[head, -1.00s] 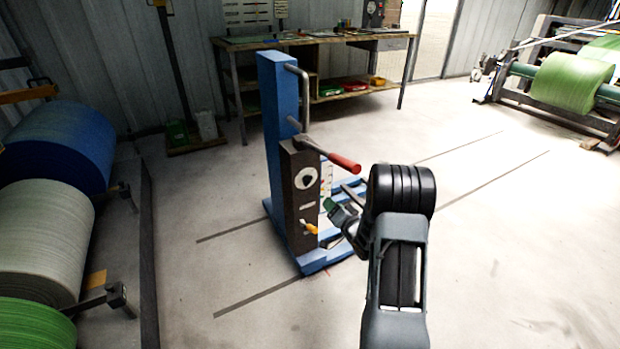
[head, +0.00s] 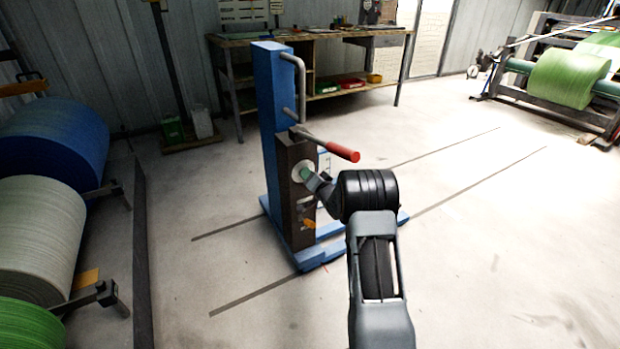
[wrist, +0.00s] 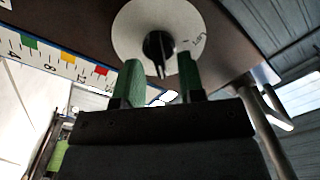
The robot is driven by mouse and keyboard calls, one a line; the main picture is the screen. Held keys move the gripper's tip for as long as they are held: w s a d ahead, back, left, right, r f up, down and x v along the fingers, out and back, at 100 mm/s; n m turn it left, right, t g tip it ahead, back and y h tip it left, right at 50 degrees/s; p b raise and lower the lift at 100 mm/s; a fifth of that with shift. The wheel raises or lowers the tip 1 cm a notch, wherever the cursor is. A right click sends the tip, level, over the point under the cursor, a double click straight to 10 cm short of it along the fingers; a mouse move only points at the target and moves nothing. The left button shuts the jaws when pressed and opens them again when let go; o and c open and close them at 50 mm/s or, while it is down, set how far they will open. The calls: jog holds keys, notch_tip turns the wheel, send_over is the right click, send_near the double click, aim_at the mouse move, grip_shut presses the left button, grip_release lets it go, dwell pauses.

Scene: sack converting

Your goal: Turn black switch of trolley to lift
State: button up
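The blue trolley (head: 268,90) stands upright on the floor, with a dark control box (head: 292,221) on its front. The black switch (wrist: 158,50) sits on a round white plate (wrist: 130,25) with lettering at its right in the wrist view. In the head view my gripper hides most of the plate and the switch. My gripper (wrist: 158,75) has green fingertips. They are apart, one on each side of the switch and just short of it in the picture; I cannot tell if they touch it. My gripper also shows in the head view (head: 305,174).
A red-handled lever (head: 342,153) sticks out above the control box. A coloured scale (wrist: 65,58) is beside the box. Rolls of material (head: 40,235) line the left. A workbench (head: 340,92) stands behind; open floor is at right.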

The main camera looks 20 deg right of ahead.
jog(key=shift+w, duration=0.15)
grip_shut()
dwell(0.4)
jog(key=shift+n, duration=0.3)
jog(key=shift+a+n+b, duration=0.2)
jog(key=shift+n+b, duration=0.9)
jog(key=shift+n, duration=1.8)
jog(key=shift+a+n+b, duration=0.2)
jog(key=shift+n+b, duration=0.9)
jog(key=shift+n, duration=1.8)
jog(key=shift+a+n+b, duration=0.2)
jog(key=shift+n+b, duration=0.9)
jog(key=shift+n, duration=1.8)
